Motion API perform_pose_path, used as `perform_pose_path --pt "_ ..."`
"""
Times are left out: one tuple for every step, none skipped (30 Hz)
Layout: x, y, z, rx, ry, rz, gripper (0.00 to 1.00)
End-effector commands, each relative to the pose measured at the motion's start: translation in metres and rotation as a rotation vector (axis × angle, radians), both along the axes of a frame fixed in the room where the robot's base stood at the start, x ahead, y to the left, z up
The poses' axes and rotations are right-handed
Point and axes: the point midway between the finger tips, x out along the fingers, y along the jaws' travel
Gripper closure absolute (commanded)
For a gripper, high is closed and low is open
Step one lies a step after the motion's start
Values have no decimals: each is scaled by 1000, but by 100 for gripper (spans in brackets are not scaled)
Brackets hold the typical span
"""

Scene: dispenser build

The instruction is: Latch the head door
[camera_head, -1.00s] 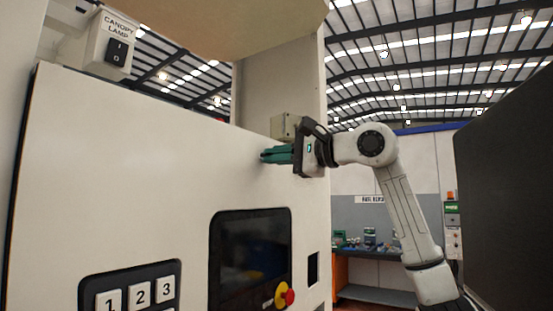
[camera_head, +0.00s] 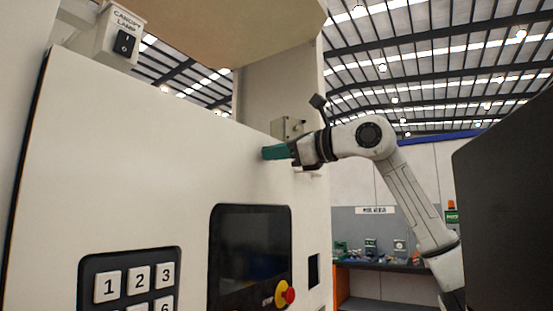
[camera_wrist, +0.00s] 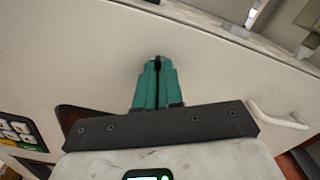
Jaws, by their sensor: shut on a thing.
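The head door (camera_head: 130,150) is a broad white panel that fills the left and middle of the head view. Its flat face also fills much of the wrist view (camera_wrist: 80,55). My gripper (camera_head: 266,153) has teal fingers that reach the door's face near its upper right. In the wrist view the fingers (camera_wrist: 157,66) are close together, shut on a small part at the door's face. This part is almost wholly hidden by the fingertips; I take it to be the latch. I cannot tell its angle.
A white bar handle (camera_wrist: 279,117) lies right of the fingers in the wrist view. A small grey-beige box (camera_head: 287,128) sits just behind my gripper. A dark screen (camera_head: 250,258), a keypad (camera_head: 130,280) and a red stop button (camera_head: 284,294) are lower down. A dark panel (camera_head: 510,210) stands at right.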

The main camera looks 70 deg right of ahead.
Motion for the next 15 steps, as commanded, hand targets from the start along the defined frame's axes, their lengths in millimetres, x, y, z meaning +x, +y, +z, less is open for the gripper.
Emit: perform_pose_path --pt "0 0 -3 43 -7 -2 100" --pt "0 0 -4 70 -13 -2 100" --pt "0 0 -4 105 -21 -1 100" --pt "0 0 -4 131 -27 -1 100" --pt "0 0 -3 156 -33 -1 100" --pt "0 0 -3 188 -41 -2 100" --pt "0 0 -3 211 -48 -1 100" --pt "0 0 -3 233 -53 -1 100" --pt "0 0 -3 263 -61 -1 100" --pt "0 0 -3 285 -66 -1 100" --pt "0 0 -3 303 -71 0 100" --pt "0 0 -2 327 -76 0 100" --pt "0 0 -2 345 -80 0 100" --pt "0 0 -2 360 -84 0 100" --pt "0 0 -2 380 -89 -1 100"
